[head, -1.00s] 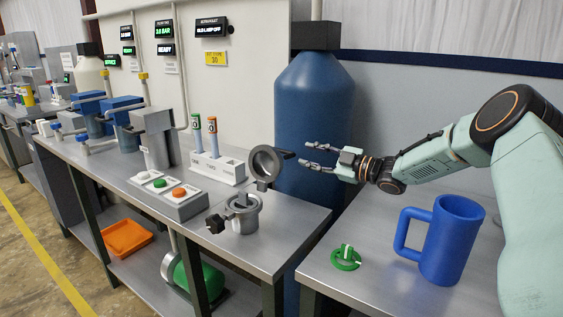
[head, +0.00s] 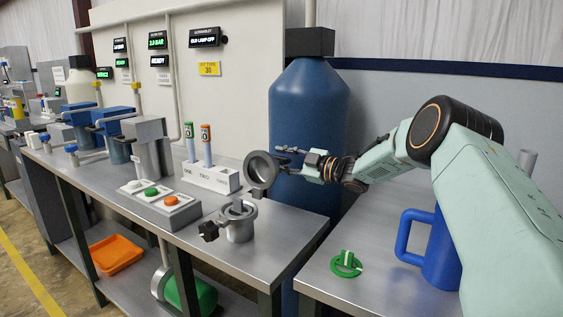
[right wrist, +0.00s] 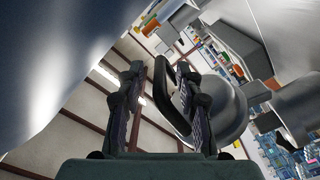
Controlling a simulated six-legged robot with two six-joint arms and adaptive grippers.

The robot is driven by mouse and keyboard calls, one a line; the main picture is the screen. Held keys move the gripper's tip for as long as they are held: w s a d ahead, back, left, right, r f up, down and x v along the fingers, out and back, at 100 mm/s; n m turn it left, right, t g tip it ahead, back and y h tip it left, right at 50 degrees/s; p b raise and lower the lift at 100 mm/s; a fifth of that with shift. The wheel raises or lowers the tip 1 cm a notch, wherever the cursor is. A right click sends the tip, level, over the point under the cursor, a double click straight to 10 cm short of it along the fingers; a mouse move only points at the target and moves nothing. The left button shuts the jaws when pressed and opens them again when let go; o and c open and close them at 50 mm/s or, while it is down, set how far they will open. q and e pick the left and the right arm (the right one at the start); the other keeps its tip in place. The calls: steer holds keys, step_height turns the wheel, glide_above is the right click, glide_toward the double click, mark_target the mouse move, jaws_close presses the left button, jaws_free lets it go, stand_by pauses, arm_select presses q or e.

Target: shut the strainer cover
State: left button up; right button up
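The strainer (head: 238,225) is a grey metal pot near the front right corner of the bench, with a black knob on its left. Its round grey cover (head: 262,170) stands open, upright above the pot. My right gripper (head: 284,158) is at the cover's right edge, its fingers pointing left. In the right wrist view the right gripper's fingers (right wrist: 160,110) are spread apart. A dark tab of the cover (right wrist: 162,88) reaches between them, nearer the right finger; contact cannot be told. My left gripper is not in view.
A large blue tank (head: 309,110) stands close behind my right gripper. A button box (head: 160,208) and a white rack (head: 210,177) with two tubes are left of the strainer. On the right table are a blue jug (head: 440,250) and a green part (head: 346,263).

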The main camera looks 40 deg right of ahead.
steer(key=shift+w, duration=0.2)
steer(key=shift+c, duration=0.3)
jaws_close()
steer(key=shift+r, duration=0.1)
steer(key=shift+r, duration=0.1)
